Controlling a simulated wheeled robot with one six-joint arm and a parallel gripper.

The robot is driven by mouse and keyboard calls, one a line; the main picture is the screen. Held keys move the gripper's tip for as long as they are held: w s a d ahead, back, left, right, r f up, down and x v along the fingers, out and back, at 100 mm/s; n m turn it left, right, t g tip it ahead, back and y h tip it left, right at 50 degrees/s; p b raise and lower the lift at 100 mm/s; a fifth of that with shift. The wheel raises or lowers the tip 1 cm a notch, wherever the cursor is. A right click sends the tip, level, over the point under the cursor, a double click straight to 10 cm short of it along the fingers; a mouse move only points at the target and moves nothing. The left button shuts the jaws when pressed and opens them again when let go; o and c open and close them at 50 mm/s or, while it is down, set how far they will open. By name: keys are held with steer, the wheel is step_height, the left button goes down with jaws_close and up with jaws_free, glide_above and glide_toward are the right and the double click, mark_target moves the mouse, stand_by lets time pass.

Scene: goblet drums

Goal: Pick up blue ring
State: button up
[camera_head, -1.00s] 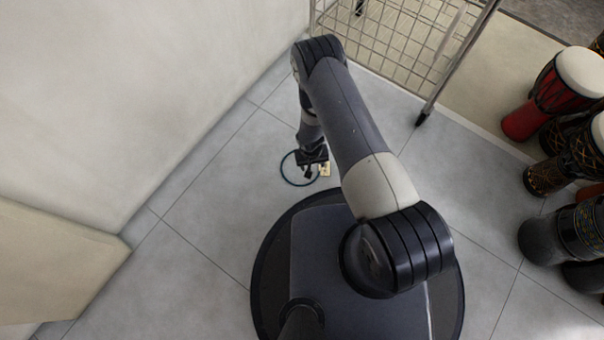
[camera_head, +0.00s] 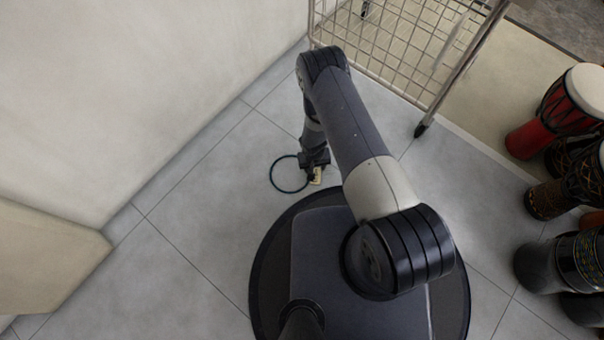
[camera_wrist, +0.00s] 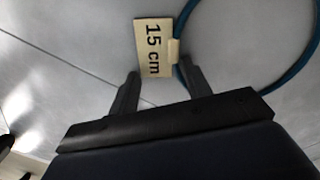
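The blue ring (camera_head: 271,174) is a thin teal-blue hoop that appears to lie flat on the tiled floor, left of my gripper (camera_head: 314,163) in the head view. A cream tag (camera_head: 317,176) is attached at its right side. In the wrist view the ring (camera_wrist: 181,22) curves from the top to the right, and its tag (camera_wrist: 152,46) reads "15 cm". My gripper (camera_wrist: 159,70) has its two fingers apart, with the tag's lower end between them in the picture. The right finger overlaps the ring's near edge and hides part of it. Contact cannot be told.
A pale wall (camera_head: 120,90) rises on the left, with a beige block (camera_head: 45,260) at lower left. A wire rack (camera_head: 405,45) on casters stands behind my arm. The floor (camera_head: 190,225) left of my base is clear.

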steer(key=c, duration=0.4)
steer(key=shift+o, duration=0.2)
step_height(320, 180, up, 10)
steer(key=p, duration=0.4)
steer(key=shift+w+r, duration=0.1)
stand_by(0.4)
steer(key=w+d+r+m, duration=0.1)
steer(key=w+d+r, duration=0.2)
steer(key=r, duration=0.7)
steer(key=w+d+r, duration=0.3)
steer(key=r, duration=0.8)
steer(key=w+d+r+m, duration=0.15)
steer(key=w+r, duration=0.25)
steer(key=r, duration=0.6)
steer(key=s+d+r+p, duration=0.2)
steer(key=r+p, duration=1.5)
steer(key=s+d+r+p, duration=0.2)
steer(key=s+r+p, duration=0.1)
steer(key=r+p, duration=1.4)
steer(key=shift+s+r+p, duration=0.25)
steer(key=shift+r+p, duration=0.05)
steer(key=shift+r, duration=0.5)
